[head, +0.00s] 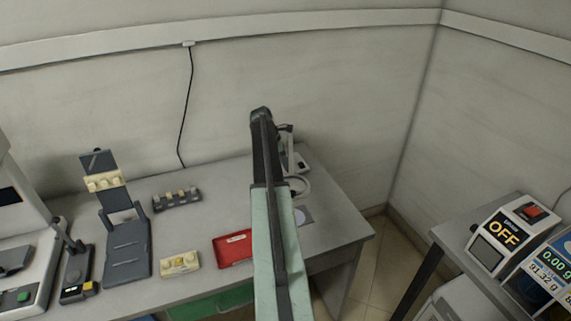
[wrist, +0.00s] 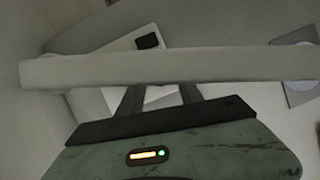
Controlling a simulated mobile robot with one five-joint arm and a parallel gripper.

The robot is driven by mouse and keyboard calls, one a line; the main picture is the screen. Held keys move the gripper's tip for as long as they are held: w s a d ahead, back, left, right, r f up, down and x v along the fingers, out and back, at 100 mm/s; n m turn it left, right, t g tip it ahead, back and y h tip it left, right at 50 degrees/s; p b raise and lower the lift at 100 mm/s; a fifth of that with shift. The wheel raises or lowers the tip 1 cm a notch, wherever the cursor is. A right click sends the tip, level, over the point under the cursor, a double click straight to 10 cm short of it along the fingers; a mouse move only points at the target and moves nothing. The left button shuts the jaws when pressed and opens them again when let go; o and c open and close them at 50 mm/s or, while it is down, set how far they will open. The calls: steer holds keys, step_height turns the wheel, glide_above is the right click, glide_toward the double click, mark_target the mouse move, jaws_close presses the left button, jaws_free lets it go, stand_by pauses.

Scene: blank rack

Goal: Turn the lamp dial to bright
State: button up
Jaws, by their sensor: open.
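The lamp (head: 303,157) stands at the back right of the bench in the head view, partly hidden behind my arm. A small dark part (head: 301,165) shows on its pale base. In the wrist view a pale block with a black square (wrist: 148,41) lies beyond a long pale bar (wrist: 170,68); I cannot tell whether the square is the dial. My gripper (wrist: 161,97) is open, its two dark fingers apart. The bar crosses in front of them and hides their tips. I see no dial setting and cannot tell whether the fingers touch anything.
A red tray (head: 232,250), a cream block (head: 180,264) and a dark rack (head: 177,200) stand left of my arm. A round disc on a grey plate (head: 304,215) lies to its right.

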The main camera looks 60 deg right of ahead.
steer(key=p+v, duration=0.6)
steer(key=v, duration=0.1)
steer(key=shift+r+p, duration=0.3)
steer(key=shift+p, duration=0.05)
steer(key=f+m+b, duration=0.1)
steer(key=f+b, duration=0.1)
steer(key=s+d+f+m+b, duration=0.1)
steer(key=f+b, duration=0.2)
steer(key=s+d+f+m+y+b, duration=0.1)
steer(key=f+b, duration=0.1)
steer(key=shift+f+m+g, duration=0.2)
steer(key=shift+m+g, duration=0.1)
steer(key=shift+m, duration=0.1)
steer(key=shift+r, duration=0.1)
jaws_close()
